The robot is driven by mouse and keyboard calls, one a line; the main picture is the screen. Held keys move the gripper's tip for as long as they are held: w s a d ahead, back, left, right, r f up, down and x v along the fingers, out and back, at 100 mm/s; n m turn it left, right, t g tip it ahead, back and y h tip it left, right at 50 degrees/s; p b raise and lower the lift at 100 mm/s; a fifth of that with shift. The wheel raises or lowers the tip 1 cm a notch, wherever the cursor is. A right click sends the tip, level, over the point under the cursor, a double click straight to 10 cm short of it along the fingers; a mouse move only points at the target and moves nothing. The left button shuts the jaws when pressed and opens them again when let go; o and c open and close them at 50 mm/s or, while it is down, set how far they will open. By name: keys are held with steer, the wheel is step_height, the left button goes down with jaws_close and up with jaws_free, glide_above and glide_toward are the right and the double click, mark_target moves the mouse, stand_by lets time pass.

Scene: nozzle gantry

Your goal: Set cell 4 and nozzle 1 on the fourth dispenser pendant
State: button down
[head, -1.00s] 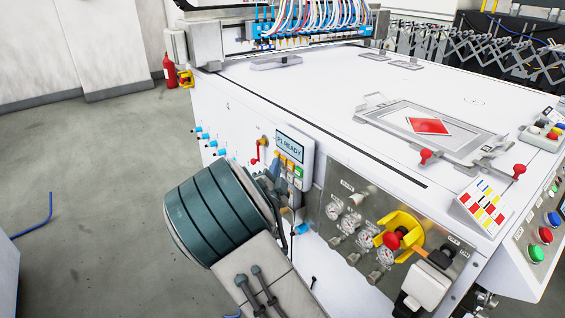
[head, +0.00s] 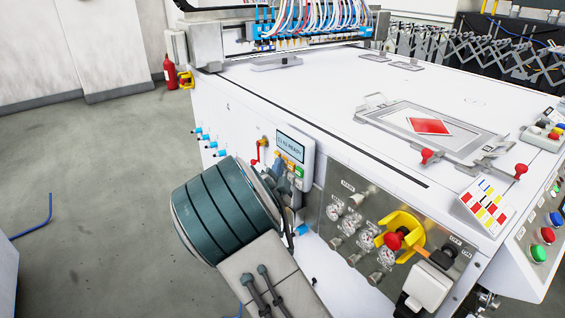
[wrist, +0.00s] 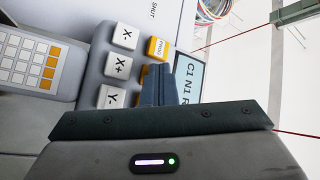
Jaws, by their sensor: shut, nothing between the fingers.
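The dispenser pendant (head: 294,146) is on the near side of the white machine. In the wrist view its display (wrist: 190,78) is partly covered and reads "C1 N1 R…". Beside it are white X- (wrist: 124,36), X+ (wrist: 118,65) and Y- (wrist: 112,97) keys and an orange PROG key (wrist: 158,48). My gripper (wrist: 160,68) is shut and empty, its fingertips over the pendant face just below PROG. It hides most of another orange key (wrist: 142,76). I cannot tell whether the tips touch a key. In the head view my gripper (head: 272,174) partly covers the pendant's lower left.
A grey keypad (wrist: 30,60) with white and orange keys lies to the left in the wrist view. A red crank handle (head: 256,153) is left of the pendant. A gauge panel (head: 350,225) with a yellow-guarded red knob (head: 393,240) is to the right.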

steer(key=shift+s+a, duration=0.5)
steer(key=shift+a, duration=0.15)
steer(key=shift+a+b, duration=0.1)
steer(key=shift+b, duration=0.2)
steer(key=s+a, duration=0.1)
steer(key=a, duration=0.1)
steer(key=s+a, duration=0.2)
steer(key=shift+b, duration=0.4)
steer(key=shift+w, duration=0.1)
stand_by(1.9)
steer(key=a+n+p, duration=0.1)
steer(key=n+p, duration=0.3)
steer(key=n, duration=0.1)
steer(key=s+a+n+p, duration=0.1)
steer(key=n+p, duration=0.3)
steer(key=n, duration=0.2)
steer(key=s+a+n+p, duration=0.1)
steer(key=n+p, duration=0.3)
steer(key=n, duration=0.2)
steer(key=shift+a+f+t+h, duration=0.15)
steer(key=shift+a+t+h, duration=0.1)
steer(key=shift+t+h, duration=0.05)
